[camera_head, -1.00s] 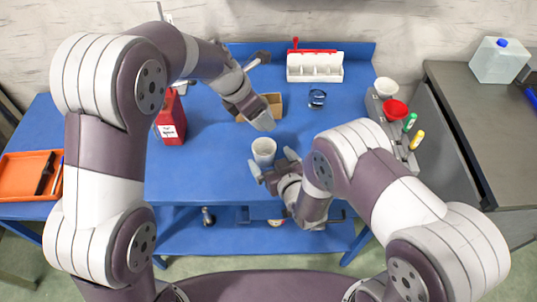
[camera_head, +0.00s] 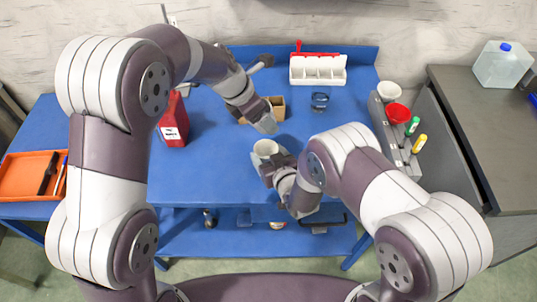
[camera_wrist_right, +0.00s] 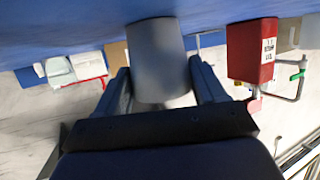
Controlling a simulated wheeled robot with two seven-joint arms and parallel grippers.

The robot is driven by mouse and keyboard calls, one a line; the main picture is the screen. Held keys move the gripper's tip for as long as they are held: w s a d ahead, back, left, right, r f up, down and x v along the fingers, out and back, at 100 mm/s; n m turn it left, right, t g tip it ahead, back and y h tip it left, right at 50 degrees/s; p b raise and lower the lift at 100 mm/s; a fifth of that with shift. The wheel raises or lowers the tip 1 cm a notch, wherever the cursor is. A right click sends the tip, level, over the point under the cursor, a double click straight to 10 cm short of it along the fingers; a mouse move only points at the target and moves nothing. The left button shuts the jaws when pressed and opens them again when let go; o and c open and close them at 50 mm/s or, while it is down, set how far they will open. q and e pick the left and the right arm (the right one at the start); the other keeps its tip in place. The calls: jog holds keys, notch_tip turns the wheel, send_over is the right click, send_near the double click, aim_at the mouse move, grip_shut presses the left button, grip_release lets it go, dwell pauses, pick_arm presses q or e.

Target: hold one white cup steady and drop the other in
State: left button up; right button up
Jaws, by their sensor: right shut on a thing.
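A white cup (camera_head: 265,148) stands near the front middle of the blue table. My right gripper (camera_head: 270,163) is shut on it from the front right. In the right wrist view the cup (camera_wrist_right: 158,60) looks grey in shade, with a finger of the right gripper (camera_wrist_right: 160,88) on each side. Another white cup (camera_head: 389,91) stands at the table's right side, in a grey holder. My left gripper (camera_head: 267,125) is above the table just behind the held cup, pointing down to the right; whether its jaws are open is unclear.
A red canister (camera_head: 173,122) is at the left, a small cardboard box (camera_head: 276,105) behind the left gripper. A red cup (camera_head: 396,114) and markers share the grey holder (camera_head: 393,148). The table's front left is clear.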

pick_arm(q)
jog(key=shift+f, duration=5)
jog(key=o, duration=0.6)
jog(key=shift+f, duration=0.25)
jog(key=o, duration=0.4)
jog(key=shift+o, duration=0.2)
jog(key=shift+r, duration=0.1)
jog(key=v, duration=0.8)
jog(key=shift+w, duration=0.1)
